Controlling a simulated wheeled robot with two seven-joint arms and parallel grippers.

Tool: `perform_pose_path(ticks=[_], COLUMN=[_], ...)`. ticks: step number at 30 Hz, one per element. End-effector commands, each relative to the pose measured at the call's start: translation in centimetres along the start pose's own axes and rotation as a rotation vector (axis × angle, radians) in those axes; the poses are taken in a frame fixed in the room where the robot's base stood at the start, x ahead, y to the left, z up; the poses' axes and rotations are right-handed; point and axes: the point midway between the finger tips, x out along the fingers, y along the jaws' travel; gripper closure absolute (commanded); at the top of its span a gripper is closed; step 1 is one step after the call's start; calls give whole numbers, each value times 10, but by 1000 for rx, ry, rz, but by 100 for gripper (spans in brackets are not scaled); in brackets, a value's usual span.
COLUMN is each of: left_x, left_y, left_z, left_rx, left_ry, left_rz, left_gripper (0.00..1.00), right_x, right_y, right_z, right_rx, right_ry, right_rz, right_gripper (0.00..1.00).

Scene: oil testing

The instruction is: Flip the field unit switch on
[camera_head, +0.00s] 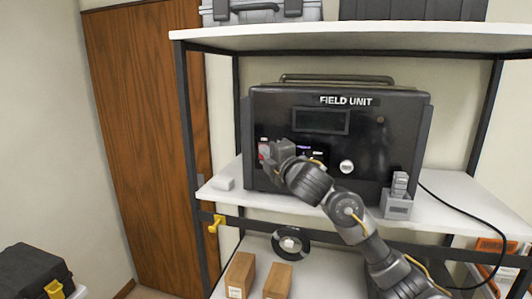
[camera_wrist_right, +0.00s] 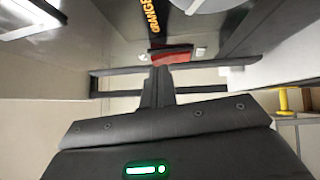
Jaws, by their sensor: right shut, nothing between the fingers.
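The field unit (camera_head: 400,130) is a dark box with a top handle and a small dark screen, standing on the middle shelf. A small red switch (camera_head: 264,151) shows at the left of its front panel, partly hidden by my right gripper. In the right wrist view the red switch (camera_wrist_right: 173,55) is just beyond the fingertips; I cannot tell whether they touch it or which way it is set. My right gripper (camera_head: 268,158) is shut and empty at the panel's lower left. Its fingers also show in the right wrist view (camera_wrist_right: 157,75). My left gripper is out of view.
A white knob (camera_head: 347,167) is on the panel, and a small grey device (camera_head: 398,198) stands at the shelf's right front. Wooden blocks (camera_head: 241,274) are on the lower shelf. A black cable (camera_head: 466,222) hangs at right.

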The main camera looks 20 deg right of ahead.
Motion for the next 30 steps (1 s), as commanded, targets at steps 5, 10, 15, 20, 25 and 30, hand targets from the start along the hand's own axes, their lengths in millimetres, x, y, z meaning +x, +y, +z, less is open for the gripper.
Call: perform_pose_path(ticks=[5,10,15,20,25,30], left_x=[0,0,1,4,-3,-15], left_y=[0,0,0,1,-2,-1], left_z=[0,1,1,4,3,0], left_rx=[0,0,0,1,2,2], left_ry=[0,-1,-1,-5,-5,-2], left_rz=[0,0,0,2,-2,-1], left_gripper=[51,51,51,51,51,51], right_x=[2,1,-8,-34,-67,-93], right_y=[2,2,8,14,24,30], right_z=[2,0,-15,-24,-29,-30], right_rx=[0,0,1,-2,-3,-3], right_ry=[0,1,4,3,10,14], right_rz=[1,1,3,6,7,4], right_gripper=[100,100,100,100,100,100])
